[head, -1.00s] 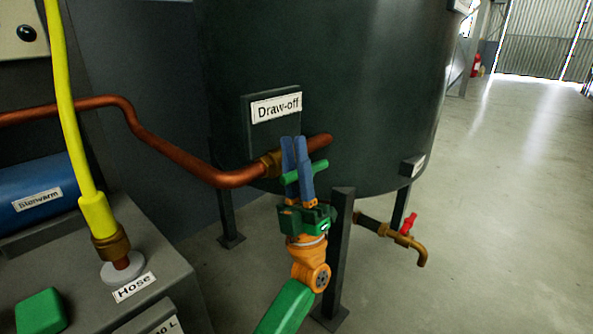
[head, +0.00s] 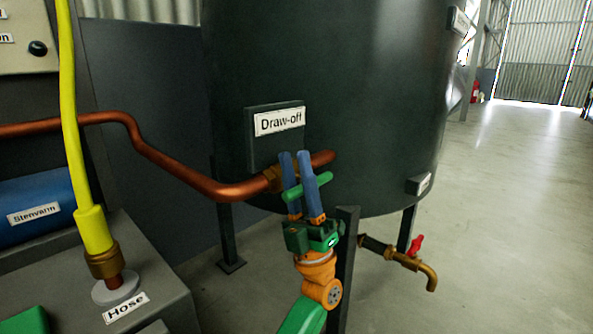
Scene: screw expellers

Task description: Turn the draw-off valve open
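The draw-off valve shows as a green bar handle (head: 322,180) by the brass fitting (head: 276,178) on the copper pipe, under the white "Draw-off" label (head: 279,122) on the dark tank. My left gripper (head: 294,155) is at this handle, its two blue fingers pointing up with a narrow gap between them. The green bar crosses the fingers at a slant, its right end standing out past them. The fingers hide the middle of the valve, so I cannot tell whether they press on it. My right gripper is not in view.
The copper pipe (head: 178,170) runs left from the valve. A dark tank leg (head: 347,270) stands right beside my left gripper. A brass tap with a red handle (head: 416,246) is lower right. A yellow hose (head: 72,130) rises at left. The floor at right is clear.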

